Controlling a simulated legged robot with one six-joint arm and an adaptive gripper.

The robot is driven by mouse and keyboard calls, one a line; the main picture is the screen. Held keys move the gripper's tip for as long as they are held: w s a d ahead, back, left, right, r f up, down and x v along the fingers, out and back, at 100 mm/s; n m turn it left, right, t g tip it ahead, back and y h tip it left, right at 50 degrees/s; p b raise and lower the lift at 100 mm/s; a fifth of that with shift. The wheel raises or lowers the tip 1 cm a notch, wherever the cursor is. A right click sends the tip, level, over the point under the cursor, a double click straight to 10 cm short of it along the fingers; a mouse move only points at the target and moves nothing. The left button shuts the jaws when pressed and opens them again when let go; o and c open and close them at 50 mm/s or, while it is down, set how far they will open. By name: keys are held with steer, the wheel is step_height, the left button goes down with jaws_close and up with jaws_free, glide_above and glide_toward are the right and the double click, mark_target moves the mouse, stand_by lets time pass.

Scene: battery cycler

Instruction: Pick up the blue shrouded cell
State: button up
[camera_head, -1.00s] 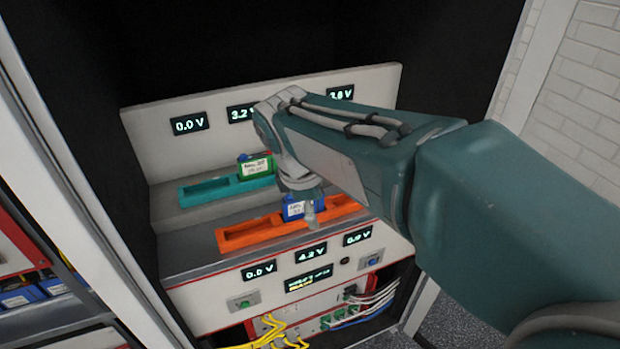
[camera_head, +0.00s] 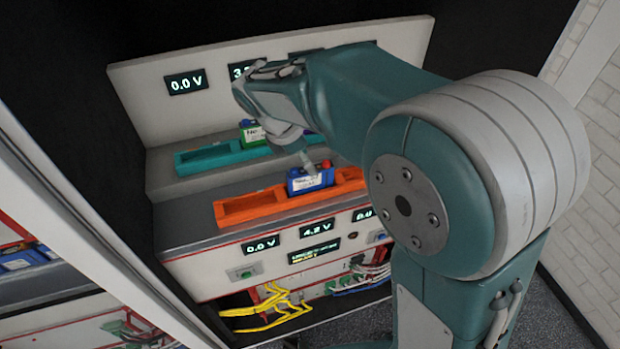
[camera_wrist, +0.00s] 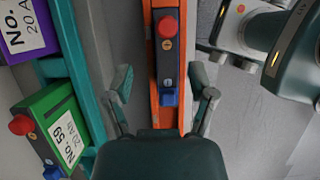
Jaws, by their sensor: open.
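The blue shrouded cell (camera_head: 311,179) sits upright in the orange tray (camera_head: 248,211), with a white label on its front and a red cap on top. In the wrist view the cell (camera_wrist: 168,50) shows from above, with a red cap at one end and a blue one at the other. My gripper (camera_wrist: 164,88) is open, its two fingers apart on either side of the orange tray near the cell's blue-capped end. In the head view my gripper (camera_head: 306,160) is mostly hidden by my arm, just above and behind the cell. Contact is not visible.
A green-labelled cell (camera_head: 252,132) stands in the teal tray (camera_head: 205,159) behind; it also shows in the wrist view (camera_wrist: 58,130). A purple cell (camera_wrist: 28,28) is beside it. Voltage displays line the back panel. Yellow cables (camera_head: 275,305) hang below.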

steer(key=x, duration=0.4)
steer(key=shift+s+f, duration=0.3)
steer(key=shift+f, duration=0.1)
jaws_close()
steer(key=shift+r, duration=0.15)
steer(key=shift+r, duration=0.25)
steer(key=r, duration=0.2)
steer(key=s+r, duration=0.1)
steer(key=shift+r, duration=0.35)
steer(key=s+r, duration=0.8)
steer(key=s, duration=0.5)
steer(key=shift+d+r, duration=0.2)
steer(key=shift+r, duration=0.15)
